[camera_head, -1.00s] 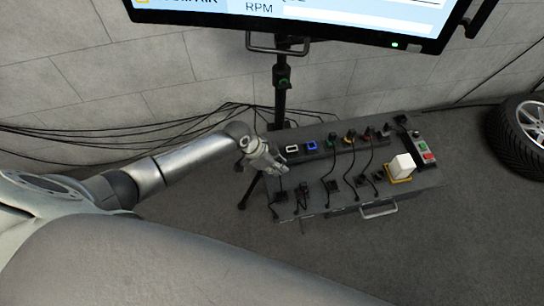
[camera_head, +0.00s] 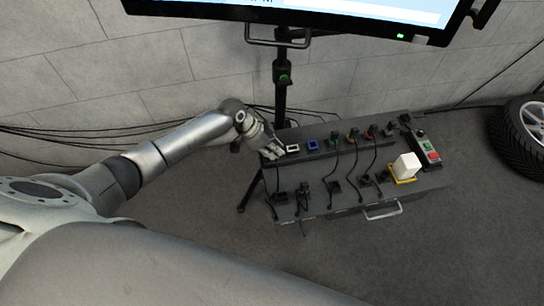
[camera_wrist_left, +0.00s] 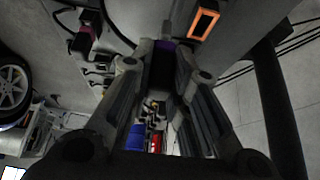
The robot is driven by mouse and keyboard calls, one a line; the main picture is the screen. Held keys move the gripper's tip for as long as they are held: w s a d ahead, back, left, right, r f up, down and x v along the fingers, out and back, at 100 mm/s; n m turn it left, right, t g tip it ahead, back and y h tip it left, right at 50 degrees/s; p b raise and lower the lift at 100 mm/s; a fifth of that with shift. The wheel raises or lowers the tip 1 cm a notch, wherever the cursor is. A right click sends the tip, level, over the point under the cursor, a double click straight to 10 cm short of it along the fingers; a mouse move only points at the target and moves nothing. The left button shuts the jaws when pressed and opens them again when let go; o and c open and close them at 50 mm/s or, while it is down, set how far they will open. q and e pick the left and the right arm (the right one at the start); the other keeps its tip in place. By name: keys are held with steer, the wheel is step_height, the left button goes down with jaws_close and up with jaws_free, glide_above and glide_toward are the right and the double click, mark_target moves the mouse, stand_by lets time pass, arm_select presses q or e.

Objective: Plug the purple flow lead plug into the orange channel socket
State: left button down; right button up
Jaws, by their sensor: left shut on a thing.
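My left gripper (camera_head: 275,151) is over the left end of the socket row on the dark bench box. In the left wrist view its fingers (camera_wrist_left: 163,62) are shut on the purple plug (camera_wrist_left: 163,47), which is dark and only partly visible between the tips. The orange channel socket (camera_wrist_left: 203,22), a glowing rectangular frame, lies just beyond and right of the fingertips, apart from the plug. In the head view the gripper covers that end of the row and I cannot make out the orange socket or the plug. My right gripper is not in view.
White (camera_head: 292,149) and blue (camera_head: 312,146) sockets sit right of my gripper. Several black leads run across the box farther right, near a white block (camera_head: 406,166) and a button box (camera_head: 428,151). A monitor stand (camera_head: 281,95) rises behind. A wheel (camera_head: 530,122) stands far right.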

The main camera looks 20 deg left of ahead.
arm_select(q)
steer(key=w+a+b, duration=0.2)
steer(key=w+b, duration=0.1)
steer(key=shift+w+a, duration=0.2)
steer(key=shift+w, duration=0.05)
stand_by(0.5)
steer(key=shift+f+b, duration=0.3)
steer(key=shift+f, duration=0.2)
steer(key=shift+f, duration=0.1)
stand_by(0.4)
steer(key=shift+d+f+b, duration=0.1)
steer(key=shift+f+b, duration=0.95)
steer(key=shift+f, duration=0.25)
